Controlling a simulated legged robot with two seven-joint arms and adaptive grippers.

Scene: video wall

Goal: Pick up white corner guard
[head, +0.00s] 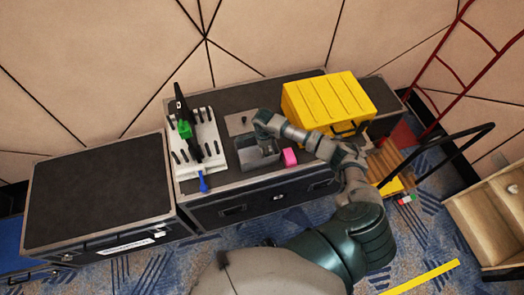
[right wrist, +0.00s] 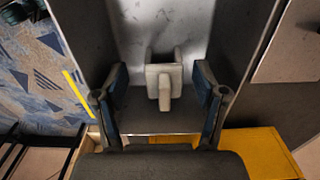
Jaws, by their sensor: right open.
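The white corner guard (right wrist: 163,82) shows in the right wrist view as a small pale block with prongs. It lies inside a grey open bin, whose floor and walls surround it. My right gripper (right wrist: 160,95) is open, with one finger on each side of the guard and a gap on both sides. In the head view the right gripper (head: 268,146) reaches down into the grey bin (head: 246,160) on the black case, and the guard cannot be made out there. My left gripper is not in view.
A white slotted rack (head: 190,160) with green and blue items stands left of the bin. A pink block (head: 289,157) sits just right of it. A yellow case (head: 325,100) stands behind right. The left black case top (head: 95,195) is clear.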

